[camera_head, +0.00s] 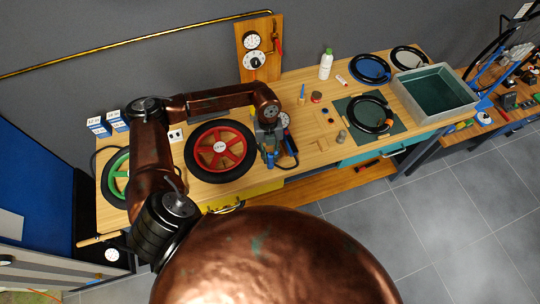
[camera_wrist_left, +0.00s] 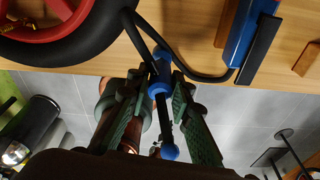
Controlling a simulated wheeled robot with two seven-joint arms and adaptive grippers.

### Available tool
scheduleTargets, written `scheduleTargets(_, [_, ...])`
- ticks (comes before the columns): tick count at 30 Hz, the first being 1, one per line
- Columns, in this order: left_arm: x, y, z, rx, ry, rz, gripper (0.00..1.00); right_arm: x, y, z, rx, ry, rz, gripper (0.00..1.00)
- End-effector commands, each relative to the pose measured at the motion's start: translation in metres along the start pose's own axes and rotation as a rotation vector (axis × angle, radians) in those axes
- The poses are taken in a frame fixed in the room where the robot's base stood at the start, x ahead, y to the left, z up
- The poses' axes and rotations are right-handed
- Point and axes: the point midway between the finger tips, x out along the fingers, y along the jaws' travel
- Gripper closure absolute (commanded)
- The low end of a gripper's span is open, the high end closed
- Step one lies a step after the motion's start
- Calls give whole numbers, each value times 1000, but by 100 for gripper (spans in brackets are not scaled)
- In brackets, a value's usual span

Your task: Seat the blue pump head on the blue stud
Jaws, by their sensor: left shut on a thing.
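My left gripper (camera_head: 268,146) is over the bench's front edge, just right of the red wheel. In the left wrist view its green-padded fingers (camera_wrist_left: 160,92) stand either side of the blue pump head (camera_wrist_left: 158,88), a blue and black piece with a blue ball at one end and a black hose running from it. The fingers are shut on it. In the head view the pump head is small and partly covered by the gripper. I cannot make out the blue stud for certain. A blue block with a black strip (camera_wrist_left: 243,38) lies beyond the hose. My right gripper is not in view.
The red-rimmed wheel (camera_head: 219,149) lies on the bench left of the gripper, with a green-rimmed wheel (camera_head: 117,178) farther left. A gauge board (camera_head: 258,48) stands behind.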

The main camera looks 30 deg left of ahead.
Motion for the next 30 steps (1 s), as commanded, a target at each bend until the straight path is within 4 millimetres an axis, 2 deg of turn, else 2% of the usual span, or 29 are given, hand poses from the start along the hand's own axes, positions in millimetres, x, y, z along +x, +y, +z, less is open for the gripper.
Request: scheduleTargets(30, [14, 0, 2, 0, 0, 0, 100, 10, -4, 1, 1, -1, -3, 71])
